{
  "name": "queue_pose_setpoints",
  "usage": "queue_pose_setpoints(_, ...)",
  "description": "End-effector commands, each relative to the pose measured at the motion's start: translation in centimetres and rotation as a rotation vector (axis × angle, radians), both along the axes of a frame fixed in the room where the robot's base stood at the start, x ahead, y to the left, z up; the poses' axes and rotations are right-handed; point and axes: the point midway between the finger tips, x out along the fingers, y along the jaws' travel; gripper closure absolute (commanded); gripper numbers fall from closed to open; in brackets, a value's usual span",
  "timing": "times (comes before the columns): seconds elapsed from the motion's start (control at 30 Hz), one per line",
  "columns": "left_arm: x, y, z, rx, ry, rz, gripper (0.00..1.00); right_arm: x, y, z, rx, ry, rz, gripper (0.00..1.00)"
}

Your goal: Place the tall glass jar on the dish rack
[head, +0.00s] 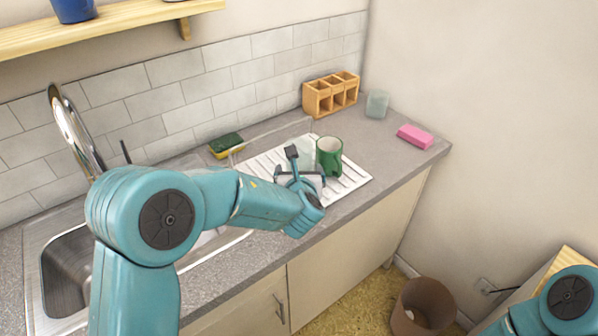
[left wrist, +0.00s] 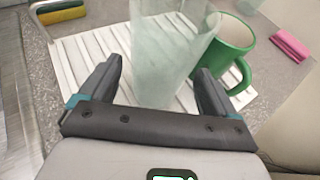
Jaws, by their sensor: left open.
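The tall glass jar (head: 301,153) is pale, see-through and partly hidden behind my left gripper in the head view. It appears to stand on the white ribbed dish rack (head: 348,182), just left of the green mug; its base is hidden. My left gripper (head: 299,170) is open at the jar. In the left wrist view the jar (left wrist: 165,55) rises between the two spread fingers (left wrist: 160,90), with a visible gap to the left finger. The right finger is close to the jar; contact cannot be told. My right gripper is out of view.
The green mug (head: 329,155) is on the rack close to the jar. A sponge (head: 226,146), wooden holder (head: 330,95), small pale glass (head: 377,104) and pink block (head: 415,137) are on the counter. The sink (head: 65,275) is at left.

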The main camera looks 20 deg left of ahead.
Motion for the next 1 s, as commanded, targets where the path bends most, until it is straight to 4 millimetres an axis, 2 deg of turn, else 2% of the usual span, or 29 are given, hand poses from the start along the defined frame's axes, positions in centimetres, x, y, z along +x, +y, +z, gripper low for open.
queue_pose_setpoints(0.03, 0.0, 0.0, 0.6, 0.000, 0.000, 0.000, 0.09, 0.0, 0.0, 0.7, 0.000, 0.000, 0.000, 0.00)
queue_pose_setpoints(0.07, -0.4, -0.1, 0.4, 0.000, 0.000, -0.001, 0.09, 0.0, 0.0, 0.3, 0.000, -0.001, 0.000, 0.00)
queue_pose_setpoints(0.4, -7.2, -2.1, 3.2, 0.000, -0.003, -0.004, 0.09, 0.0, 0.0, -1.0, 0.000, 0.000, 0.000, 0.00)
queue_pose_setpoints(0.6, -9.9, -2.9, 4.4, 0.000, -0.001, -0.002, 0.09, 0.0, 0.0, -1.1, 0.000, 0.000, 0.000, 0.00)
queue_pose_setpoints(0.73, -10.7, -3.0, 4.7, 0.001, 0.000, -0.001, 0.09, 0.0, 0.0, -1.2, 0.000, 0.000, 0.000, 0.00)
queue_pose_setpoints(1.0, -10.7, -3.1, 4.7, 0.001, 0.000, 0.000, 0.09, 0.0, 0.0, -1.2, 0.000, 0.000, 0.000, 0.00)
